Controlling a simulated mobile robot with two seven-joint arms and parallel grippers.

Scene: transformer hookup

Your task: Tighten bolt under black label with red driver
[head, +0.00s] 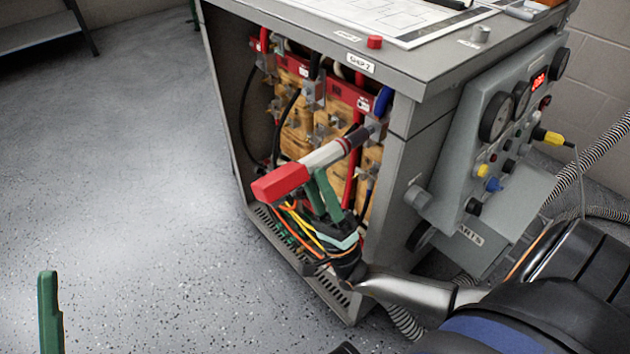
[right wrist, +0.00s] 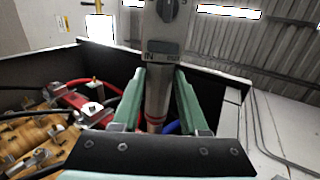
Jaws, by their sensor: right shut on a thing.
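The red driver (head: 280,183) has a red block at its near end and a light grey barrel (head: 335,151) with dark red rings towards its far end. My right gripper (head: 322,194) is shut on its barrel in front of the open cabinet. The driver slants up and right, its far end near the right-hand terminals. In the right wrist view, the driver (right wrist: 160,50) sits between both green fingers. Red bars (head: 352,93) with bolts and small labels cross the cabinet; I cannot pick out a black label. Tip contact with a bolt is unclear. One green finger of my left gripper (head: 49,312) shows at lower left.
The grey cabinet (head: 398,165) frames the opening; black, red and blue cables hang inside. Loose coloured wires (head: 300,232) lie at its base. A gauge panel (head: 510,130) juts out at right. A red cap (head: 375,42) and papers lie on top. The floor at left is clear.

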